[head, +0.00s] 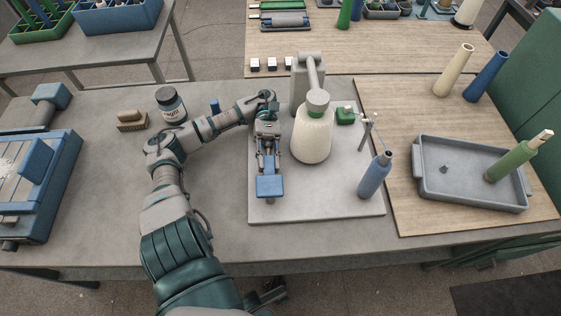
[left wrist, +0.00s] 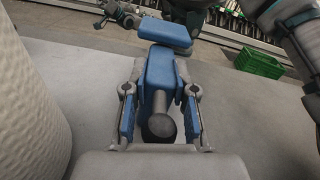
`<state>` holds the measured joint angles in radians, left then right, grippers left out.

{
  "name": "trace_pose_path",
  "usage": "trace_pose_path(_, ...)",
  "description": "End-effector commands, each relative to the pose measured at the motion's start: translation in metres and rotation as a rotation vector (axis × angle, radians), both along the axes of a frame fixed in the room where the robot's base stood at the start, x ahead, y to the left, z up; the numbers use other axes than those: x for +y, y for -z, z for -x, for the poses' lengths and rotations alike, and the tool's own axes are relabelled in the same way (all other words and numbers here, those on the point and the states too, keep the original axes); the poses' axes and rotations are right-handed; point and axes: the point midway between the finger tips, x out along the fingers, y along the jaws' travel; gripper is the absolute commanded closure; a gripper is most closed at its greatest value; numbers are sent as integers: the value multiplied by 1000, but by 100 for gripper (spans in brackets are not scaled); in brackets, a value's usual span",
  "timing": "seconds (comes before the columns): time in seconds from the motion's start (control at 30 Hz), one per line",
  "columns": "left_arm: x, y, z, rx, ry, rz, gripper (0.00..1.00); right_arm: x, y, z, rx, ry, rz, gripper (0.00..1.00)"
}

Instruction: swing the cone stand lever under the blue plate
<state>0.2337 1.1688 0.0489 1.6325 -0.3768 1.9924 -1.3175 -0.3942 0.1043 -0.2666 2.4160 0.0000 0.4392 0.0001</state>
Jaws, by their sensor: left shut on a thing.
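My left gripper (head: 269,172) reaches down over the grey base plate (head: 315,204) of the cone stand. A blue plate (head: 270,187) lies just in front of its fingers. In the left wrist view my left gripper (left wrist: 160,112) has one finger on each side of the lever, a grey rod with a dark rounded end (left wrist: 160,126). It is shut on the lever; the exact contact is hard to see. The blue plate (left wrist: 165,33) shows beyond the fingers. A white yarn cone (head: 312,137) stands right of the gripper. My right gripper (head: 273,291) seems to show small below the table's edge.
A grey post with an arm (head: 306,82) stands behind the cone. A blue bobbin (head: 374,176) stands at the right front of the base plate. A grey tray (head: 460,183) holds a green bobbin (head: 520,157). A jar (head: 171,105) and brush (head: 131,120) are at the left.

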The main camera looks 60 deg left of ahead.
Motion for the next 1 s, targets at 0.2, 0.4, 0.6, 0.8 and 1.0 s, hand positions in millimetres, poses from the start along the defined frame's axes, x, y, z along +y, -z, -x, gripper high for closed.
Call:
trace_pose_path(0.2,3,4,5,10,12,-7,100,0,0,1,-10,0,-4,45)
trace_pose_path(0.4,3,4,5,10,13,-7,100,0,0,1,-11,0,-4,45)
trace_pose_path(0.6,3,4,5,10,12,-5,63,0,0,1,-10,0,-5,45)
trace_pose_path(0.8,3,2,5,4,12,-4,63,0,0,1,-9,0,-3,45)
trace_pose_path(1.0,2,-11,5,-1,13,-2,63,-2,-1,2,-11,1,-5,45)
